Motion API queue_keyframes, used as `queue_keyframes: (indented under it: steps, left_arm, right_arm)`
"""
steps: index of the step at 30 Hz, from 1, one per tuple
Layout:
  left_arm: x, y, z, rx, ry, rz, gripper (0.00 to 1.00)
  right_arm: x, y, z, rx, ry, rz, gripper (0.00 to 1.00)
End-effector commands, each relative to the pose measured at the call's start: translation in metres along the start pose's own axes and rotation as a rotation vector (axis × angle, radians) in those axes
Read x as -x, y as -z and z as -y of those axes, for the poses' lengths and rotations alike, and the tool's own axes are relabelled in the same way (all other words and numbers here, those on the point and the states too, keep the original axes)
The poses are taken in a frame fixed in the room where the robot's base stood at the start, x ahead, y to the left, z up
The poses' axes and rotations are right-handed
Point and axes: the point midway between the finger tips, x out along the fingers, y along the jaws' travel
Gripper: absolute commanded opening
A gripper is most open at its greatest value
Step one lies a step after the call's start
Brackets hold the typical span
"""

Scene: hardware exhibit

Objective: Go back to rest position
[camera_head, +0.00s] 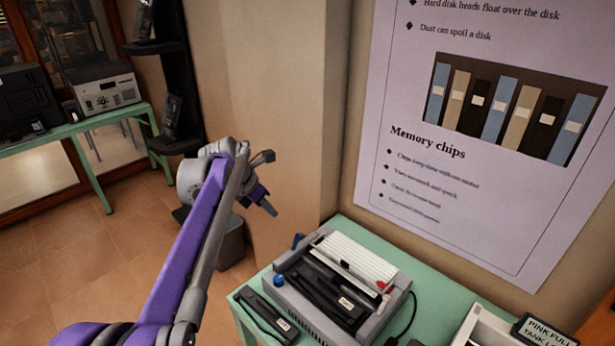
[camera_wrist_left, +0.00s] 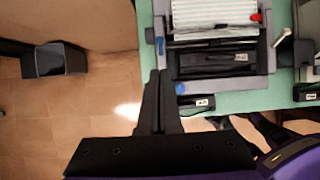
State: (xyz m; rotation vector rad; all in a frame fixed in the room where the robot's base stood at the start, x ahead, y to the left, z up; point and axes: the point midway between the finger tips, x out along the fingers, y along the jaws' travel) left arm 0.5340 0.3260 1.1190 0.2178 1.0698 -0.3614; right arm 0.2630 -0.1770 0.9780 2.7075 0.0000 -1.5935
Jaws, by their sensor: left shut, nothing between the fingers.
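My left arm reaches in from the lower left in the head view, with its left gripper (camera_head: 268,206) hanging in the air left of the green table. In the left wrist view the two dark fingers of the left gripper (camera_wrist_left: 160,76) are together with nothing between them. They are over the floor and the table's left edge. My right gripper is not seen in either view.
The green table (camera_head: 418,270) carries a grey device (camera_head: 392,301) with a white ribbed top, and a small black labelled box (camera_head: 263,314). A dark bin (camera_wrist_left: 54,60) stands on the floor by the wall. A poster (camera_head: 480,130) hangs behind. Another green table (camera_head: 75,130) is far left.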

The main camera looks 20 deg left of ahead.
Motion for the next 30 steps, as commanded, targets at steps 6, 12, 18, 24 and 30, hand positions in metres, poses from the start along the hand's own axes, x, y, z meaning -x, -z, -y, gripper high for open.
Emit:
queue_keyframes:
  steps: [6,12,18,24,30]
  left_arm:
    - [0.001,0.004,0.013,-0.090,-0.005,-0.006,0.00]
    - [0.003,0.035,0.076,-0.629,-0.028,-0.041,0.00]
    - [-0.001,0.094,0.149,-1.363,-0.045,-0.101,0.00]
    - [-0.014,0.164,0.205,-2.079,-0.047,-0.172,0.00]
    - [-0.030,0.217,0.236,-2.593,-0.037,-0.240,0.00]
  right_arm:
    - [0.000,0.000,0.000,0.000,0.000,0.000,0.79]
    - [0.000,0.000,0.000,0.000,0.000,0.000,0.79]
    - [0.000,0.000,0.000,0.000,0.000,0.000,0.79]
    - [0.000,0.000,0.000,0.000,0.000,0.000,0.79]
    - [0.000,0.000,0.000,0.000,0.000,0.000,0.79]
